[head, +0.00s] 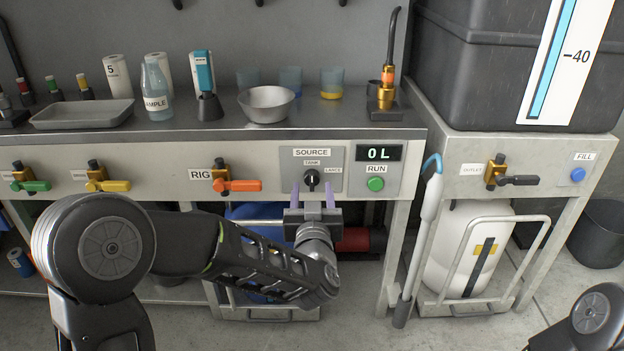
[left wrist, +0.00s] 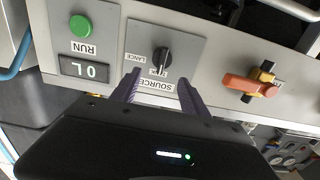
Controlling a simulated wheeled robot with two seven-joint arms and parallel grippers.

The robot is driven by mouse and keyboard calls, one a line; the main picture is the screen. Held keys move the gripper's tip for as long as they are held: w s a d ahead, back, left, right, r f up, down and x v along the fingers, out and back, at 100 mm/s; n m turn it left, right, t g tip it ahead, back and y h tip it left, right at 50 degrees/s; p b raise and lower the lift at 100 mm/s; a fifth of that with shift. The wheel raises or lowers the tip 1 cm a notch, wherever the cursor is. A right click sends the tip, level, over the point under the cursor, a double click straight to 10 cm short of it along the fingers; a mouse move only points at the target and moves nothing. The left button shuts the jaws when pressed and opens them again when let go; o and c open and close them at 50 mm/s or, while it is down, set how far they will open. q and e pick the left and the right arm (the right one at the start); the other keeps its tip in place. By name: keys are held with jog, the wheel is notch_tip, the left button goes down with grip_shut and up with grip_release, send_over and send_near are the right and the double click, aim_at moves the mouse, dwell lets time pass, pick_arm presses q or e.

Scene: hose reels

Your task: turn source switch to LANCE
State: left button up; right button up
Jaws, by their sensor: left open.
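The source switch is a black rotary knob (head: 311,179) on a grey panel under a SOURCE label, with a small tag above it and LANCE to its upper right. Its white mark points up, towards the small tag. My left gripper (head: 312,191) is open, its two purple fingers pointing at the panel, one on each side just below the knob. In the left wrist view, turned upside down, the knob (left wrist: 162,60) lies between and beyond the fingertips (left wrist: 158,82). I see no contact. My right gripper is out of view.
A green RUN button (head: 375,184) and a display reading 0 L (head: 378,153) sit right of the switch. A grey-blue wand (head: 425,220) leans at the bench's right end.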

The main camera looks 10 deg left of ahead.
aim_at(312, 178)
pick_arm(q)
jog(key=b+x, duration=0.1)
jog(key=x, duration=0.5)
jog(key=shift+c, duration=0.3)
grip_shut()
